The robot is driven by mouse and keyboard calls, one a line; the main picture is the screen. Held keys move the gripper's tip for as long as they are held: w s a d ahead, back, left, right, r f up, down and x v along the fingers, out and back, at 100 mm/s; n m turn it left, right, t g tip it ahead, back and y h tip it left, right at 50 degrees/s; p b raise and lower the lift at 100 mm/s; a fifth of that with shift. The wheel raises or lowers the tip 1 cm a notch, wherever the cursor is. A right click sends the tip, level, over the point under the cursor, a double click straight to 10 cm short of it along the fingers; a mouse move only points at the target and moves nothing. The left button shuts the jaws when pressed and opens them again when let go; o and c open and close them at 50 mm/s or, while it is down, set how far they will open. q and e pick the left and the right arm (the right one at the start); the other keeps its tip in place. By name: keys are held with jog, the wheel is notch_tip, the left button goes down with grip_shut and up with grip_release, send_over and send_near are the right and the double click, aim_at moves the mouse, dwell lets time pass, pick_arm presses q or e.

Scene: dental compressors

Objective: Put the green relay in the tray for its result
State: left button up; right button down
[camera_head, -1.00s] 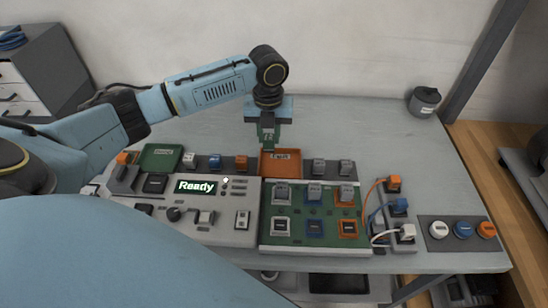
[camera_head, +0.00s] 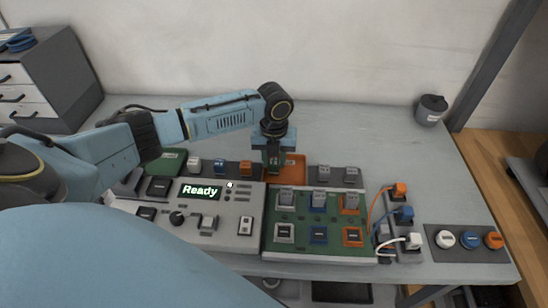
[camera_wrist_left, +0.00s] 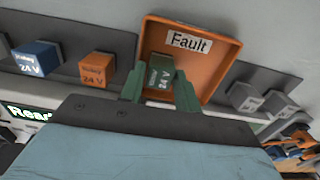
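The green relay (camera_wrist_left: 160,76), marked 24 V, is between the green fingers of my left gripper (camera_wrist_left: 160,88). The fingers look closed on its sides. The relay is over or in the orange tray labelled Fault (camera_wrist_left: 205,42); I cannot tell whether it touches the tray floor. In the head view my left gripper (camera_head: 273,168) points down at the left part of the orange tray (camera_head: 296,170). A green tray (camera_head: 168,162) lies left of it, partly behind my arm. My right gripper does not show.
White, blue (camera_head: 219,167) and orange (camera_head: 245,168) relays stand in a row left of the orange tray. The tester display (camera_head: 200,191) reads Ready. Grey relays sit right of the tray, and a socket board (camera_head: 318,234) lies in front.

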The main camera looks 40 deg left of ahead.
aim_at(274, 161)
pick_arm(q)
jog(key=shift+o, duration=1.3)
jog(key=shift+r, duration=0.1)
notch_tip(274, 161, up, 12)
jog(key=p, duration=0.1)
